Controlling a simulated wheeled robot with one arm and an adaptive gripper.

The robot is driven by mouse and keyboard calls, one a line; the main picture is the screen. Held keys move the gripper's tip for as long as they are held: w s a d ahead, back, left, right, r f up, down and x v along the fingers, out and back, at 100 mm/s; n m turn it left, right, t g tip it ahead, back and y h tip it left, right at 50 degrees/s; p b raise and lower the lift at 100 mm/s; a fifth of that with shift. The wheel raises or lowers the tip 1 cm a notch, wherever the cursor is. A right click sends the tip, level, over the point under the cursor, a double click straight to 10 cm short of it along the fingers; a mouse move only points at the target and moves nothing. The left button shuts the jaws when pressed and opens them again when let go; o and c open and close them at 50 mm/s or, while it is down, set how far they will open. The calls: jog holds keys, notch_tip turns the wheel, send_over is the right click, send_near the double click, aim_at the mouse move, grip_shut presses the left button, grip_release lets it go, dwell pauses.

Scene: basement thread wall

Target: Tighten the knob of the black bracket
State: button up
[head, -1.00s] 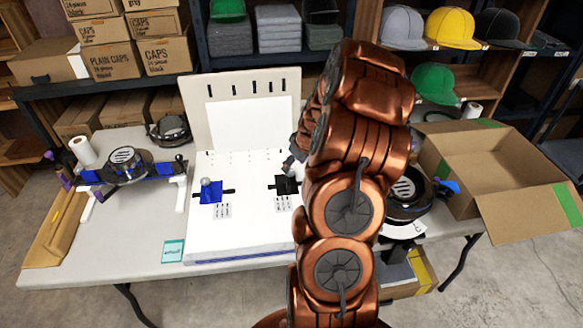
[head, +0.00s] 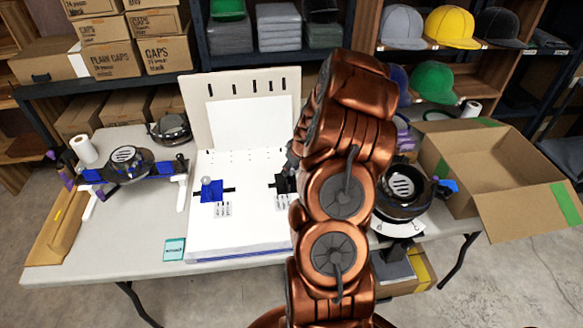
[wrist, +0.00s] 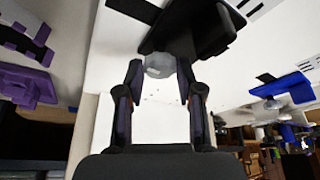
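The black bracket (head: 282,184) sits on the right part of the white board (head: 235,236), partly hidden by my arm in the head view. In the wrist view the black bracket (wrist: 205,30) fills the top middle, with its round grey knob (wrist: 159,66) facing me. My gripper (wrist: 160,72) has one finger on each side of the knob, close against it, and appears shut on it.
An upright slotted panel (head: 243,110) stands behind the board. A cap press (head: 125,165) is at the left of the table, and another (head: 403,190) is close to the right of my arm. An open cardboard box (head: 500,180) stands at the far right. A teal card (head: 174,249) lies front left.

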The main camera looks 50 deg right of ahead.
grip_shut()
jog(key=shift+m, duration=0.4)
jog(key=m+h, duration=0.1)
jog(key=m, duration=0.1)
jog(key=m+h, duration=0.1)
jog(key=m, duration=0.1)
jog(key=shift+a+m+g, duration=0.15)
jog(key=shift+m+g, duration=0.15)
jog(key=shift+g, duration=0.1)
jog(key=m+g+h, duration=0.1)
jog(key=m, duration=0.3)
jog(key=shift+w+m, duration=0.15)
jog(key=shift+m, duration=0.25)
jog(key=m+b, duration=0.1)
jog(key=m, duration=0.1)
jog(key=m+g+h+b, duration=0.1)
jog(key=m, duration=0.1)
jog(key=shift+w+f+g, duration=0.1)
jog(key=shift+w+g, duration=0.05)
jog(key=shift+g, duration=0.15)
jog(key=shift+m+g+b, duration=0.5)
jog(key=shift+m+b, duration=0.7)
jog(key=shift+b, duration=0.1)
jog(key=shift+a, duration=0.1)
